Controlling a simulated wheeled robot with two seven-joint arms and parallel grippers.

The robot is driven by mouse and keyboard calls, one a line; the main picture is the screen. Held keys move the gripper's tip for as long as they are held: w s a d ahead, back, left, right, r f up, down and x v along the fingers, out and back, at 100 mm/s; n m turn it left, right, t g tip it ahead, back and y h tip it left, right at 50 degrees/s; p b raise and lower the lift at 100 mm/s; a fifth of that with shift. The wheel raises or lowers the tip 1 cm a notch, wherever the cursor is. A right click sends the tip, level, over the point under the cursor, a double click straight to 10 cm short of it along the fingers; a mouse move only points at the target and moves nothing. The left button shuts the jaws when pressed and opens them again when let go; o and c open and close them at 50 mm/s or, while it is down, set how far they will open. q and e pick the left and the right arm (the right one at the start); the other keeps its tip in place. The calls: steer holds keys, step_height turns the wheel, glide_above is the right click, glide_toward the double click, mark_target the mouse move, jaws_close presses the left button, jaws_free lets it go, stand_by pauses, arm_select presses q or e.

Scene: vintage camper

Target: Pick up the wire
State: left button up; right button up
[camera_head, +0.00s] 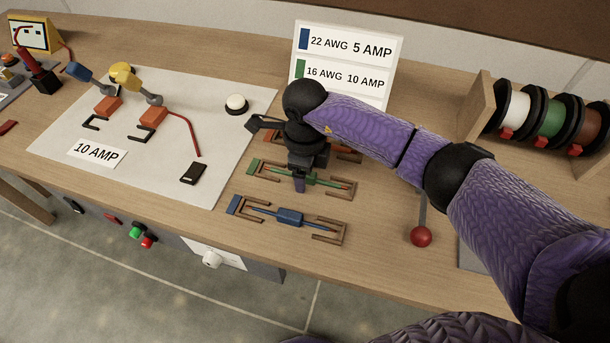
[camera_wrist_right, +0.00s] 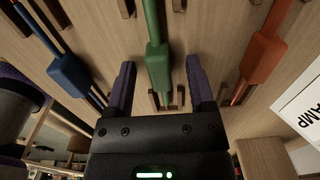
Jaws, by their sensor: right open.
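Three wires with thick middle sleeves lie in wooden holders on the workbench. The blue wire (camera_head: 290,217) is nearest the front edge, the green wire (camera_head: 322,181) is in the middle, and the orange wire (camera_head: 347,157) is behind, partly hidden by my right arm. My right gripper (camera_head: 300,182) points down over the green wire. In the right wrist view, its open fingers (camera_wrist_right: 160,72) stand on either side of the green wire (camera_wrist_right: 154,35), with gaps to both. The blue wire (camera_wrist_right: 68,72) and orange wire (camera_wrist_right: 262,55) flank it there. My left gripper is out of view.
A sign (camera_head: 345,62) listing 22 AWG 5 AMP and 16 AWG 10 AMP stands behind. A pale panel (camera_head: 226,130) with a 10 AMP label (camera_head: 96,152) lies left. A spool rack (camera_head: 482,105) and a red-knobbed lever (camera_head: 421,237) are right.

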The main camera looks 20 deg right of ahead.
jaws_close()
step_height(320, 180, up, 10)
steer(key=p, duration=0.2)
stand_by(0.4)
